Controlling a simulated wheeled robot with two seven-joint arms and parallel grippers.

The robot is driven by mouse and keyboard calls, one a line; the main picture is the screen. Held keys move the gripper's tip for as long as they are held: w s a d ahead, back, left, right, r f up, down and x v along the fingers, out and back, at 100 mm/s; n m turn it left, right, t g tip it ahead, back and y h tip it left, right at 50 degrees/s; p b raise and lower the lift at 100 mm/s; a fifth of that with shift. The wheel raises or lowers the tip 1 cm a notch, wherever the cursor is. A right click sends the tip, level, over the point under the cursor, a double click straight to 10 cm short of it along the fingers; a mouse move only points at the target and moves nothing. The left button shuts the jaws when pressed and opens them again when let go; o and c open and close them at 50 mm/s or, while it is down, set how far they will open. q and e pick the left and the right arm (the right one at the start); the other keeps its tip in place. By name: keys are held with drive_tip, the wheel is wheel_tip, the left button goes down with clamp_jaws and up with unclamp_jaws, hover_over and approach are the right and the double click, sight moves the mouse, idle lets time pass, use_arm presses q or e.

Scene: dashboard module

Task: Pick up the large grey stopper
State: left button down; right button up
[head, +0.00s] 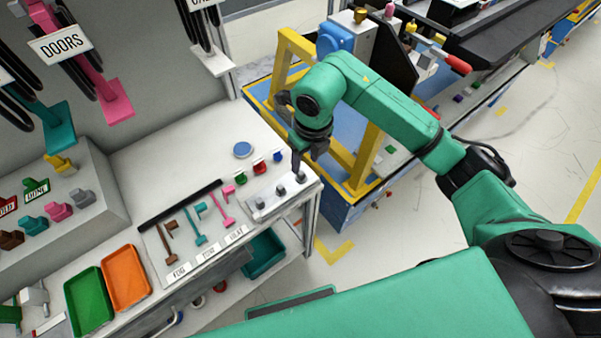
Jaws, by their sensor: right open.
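Three small grey stoppers stand in a row on a pale plate (288,201) at the table's right front corner: a left one (261,203), a middle one (281,190) and a right one (301,177). Their sizes are hard to compare at this distance, so I cannot tell for sure which is the large one. My right gripper (299,171) points down directly over the right stopper, its fingertips close to or around it. It is open; whether it touches the stopper cannot be told. My left gripper is not in view.
Red, green and blue small parts (259,167) and a blue disc (243,149) lie behind the plate. Coloured keys (201,226) lie on a labelled panel to the left. Green (88,302) and orange (126,278) trays sit further left. A yellow frame (368,158) stands right of the table.

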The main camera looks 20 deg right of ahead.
sight(302, 173)
drive_tip(key=f, duration=0.2)
drive_tip(key=f+p, duration=0.1)
drive_tip(key=f, duration=0.1)
drive_tip(key=f+p, duration=0.1)
drive_tip(key=f, duration=0.1)
drive_tip(key=shift+w+a+f, duration=0.2)
drive_tip(key=shift+w+a, duration=0.1)
drive_tip(key=shift+w, duration=0.1)
drive_tip(key=shift+f, duration=0.15)
clamp_jaws()
